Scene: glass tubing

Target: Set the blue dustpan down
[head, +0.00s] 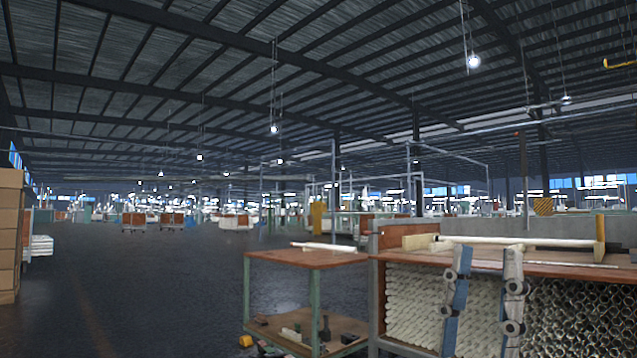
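My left gripper (486,256) shows low at the right, in front of the tube rack. Its two grey fingers with blue parts point upward and stand well apart. Tube ends show through the gap between them, and I see nothing held there. I cannot make out a blue dustpan as a separate thing in this view. My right gripper is not in view.
A wooden-topped table (308,258) with green legs carries white tubing and has tools on its lower shelf (340,328). A rack (410,307) packed with tubes stands at right. Cardboard boxes (9,235) are stacked at far left. Open dark floor (140,290) lies between.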

